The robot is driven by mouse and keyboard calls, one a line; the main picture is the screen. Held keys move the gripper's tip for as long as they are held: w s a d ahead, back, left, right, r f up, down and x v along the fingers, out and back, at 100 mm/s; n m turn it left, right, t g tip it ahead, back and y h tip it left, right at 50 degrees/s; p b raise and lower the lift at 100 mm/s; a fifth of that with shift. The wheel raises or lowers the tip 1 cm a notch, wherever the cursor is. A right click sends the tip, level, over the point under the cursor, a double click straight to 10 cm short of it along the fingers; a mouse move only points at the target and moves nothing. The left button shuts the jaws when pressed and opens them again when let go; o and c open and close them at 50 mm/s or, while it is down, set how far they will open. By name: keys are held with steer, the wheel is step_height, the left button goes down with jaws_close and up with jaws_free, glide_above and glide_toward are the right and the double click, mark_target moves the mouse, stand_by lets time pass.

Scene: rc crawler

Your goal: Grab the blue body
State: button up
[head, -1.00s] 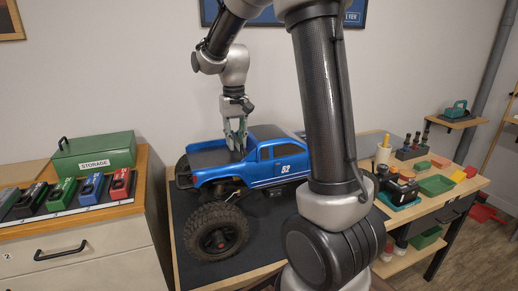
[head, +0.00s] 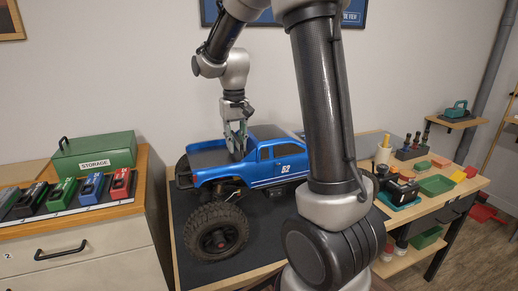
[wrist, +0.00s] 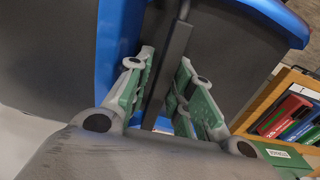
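The blue body (head: 268,165) is a pickup-style truck shell marked 52, sitting on a chassis with large black tyres. In the wrist view, its blue edges (wrist: 112,50) frame dark panels. My gripper (head: 237,150) points down at the body, just left of the cab in the head view. In the wrist view, my gripper's green-padded fingers (wrist: 165,105) are apart, one on each side of a dark narrow bar (wrist: 175,50) on the body. Gaps seem to show beside the bar; contact with the fingertips cannot be made out.
The truck stands on a dark-topped bench (head: 183,245). A cabinet at left holds a green storage box (head: 95,153) and several coloured packs (head: 92,188). At right, a workbench carries a green tray (head: 436,185) and small parts. My arm hides part of the truck's right end.

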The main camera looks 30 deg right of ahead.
jaws_close()
